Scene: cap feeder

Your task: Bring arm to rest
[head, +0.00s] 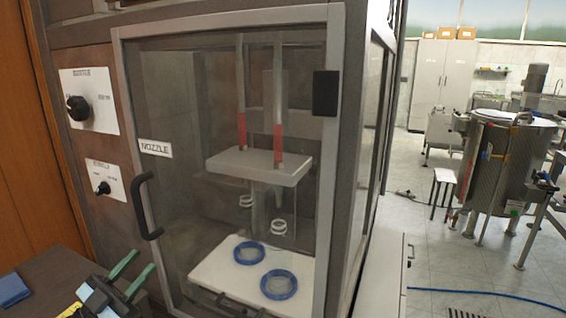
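My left gripper (145,258) is at the lower left, low in front of the feeder cabinet. Its two green fingers are spread apart with nothing seen between them. It is left of and below the black handle (147,206) of the cabinet's glass door (200,120) and appears apart from it. The door appears closed. My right gripper is not in view.
Behind the glass, two blue rings (279,284) lie on a white plate (215,272) under the nozzles. Two dial panels (89,100) are on the left. A dark worktop (50,275) holds a blue item (14,290). Floor (450,265) is open at right before a steel tank (500,160).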

